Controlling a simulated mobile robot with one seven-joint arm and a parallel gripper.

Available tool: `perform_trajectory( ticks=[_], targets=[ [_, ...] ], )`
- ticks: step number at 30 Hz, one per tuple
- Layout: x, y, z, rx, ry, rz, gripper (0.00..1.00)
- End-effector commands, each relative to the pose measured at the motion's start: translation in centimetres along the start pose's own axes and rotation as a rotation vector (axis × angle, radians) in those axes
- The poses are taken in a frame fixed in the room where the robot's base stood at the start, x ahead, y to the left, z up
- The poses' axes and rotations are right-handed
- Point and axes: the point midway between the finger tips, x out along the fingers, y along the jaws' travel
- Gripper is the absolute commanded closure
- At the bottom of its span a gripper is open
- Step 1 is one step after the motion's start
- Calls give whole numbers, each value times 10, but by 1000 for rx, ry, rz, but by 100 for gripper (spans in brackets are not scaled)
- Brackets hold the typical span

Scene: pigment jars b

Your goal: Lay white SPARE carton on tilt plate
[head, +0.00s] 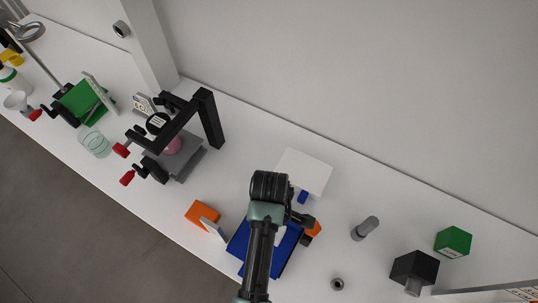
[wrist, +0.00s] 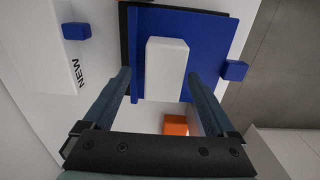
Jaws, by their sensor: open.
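A plain white carton (wrist: 167,70) lies on the blue tilt plate (wrist: 211,40) in the wrist view, beside the plate's raised blue ledge. No lettering shows on the face I see. My gripper (wrist: 160,76) is open, with one finger on each side of the carton and a visible gap to both. I cannot tell how far the fingertips are above the plate. In the head view the blue plate (head: 238,241) is mostly covered by my arm, and my fingertips are hidden.
A white box or panel marked NEW (wrist: 40,45) lies beside the plate. An orange block (head: 202,213) stands left of the plate. A grey cylinder (head: 365,228), a black block (head: 414,268) and a green box (head: 453,241) stand right. A black-framed stand (head: 207,115) is at left.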

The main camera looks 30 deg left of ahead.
Motion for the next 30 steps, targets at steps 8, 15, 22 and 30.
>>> perform_trajectory(
  ticks=[8, 15, 22, 30],
  targets=[
    [-58, 0, -1, -1, 2, 1, 9],
    [-96, -1, 0, -1, 0, -6, 9],
    [-101, -2, 0, -1, -1, -9, 9],
    [-124, 34, -4, 92, 53, 132, 9]
  ],
)
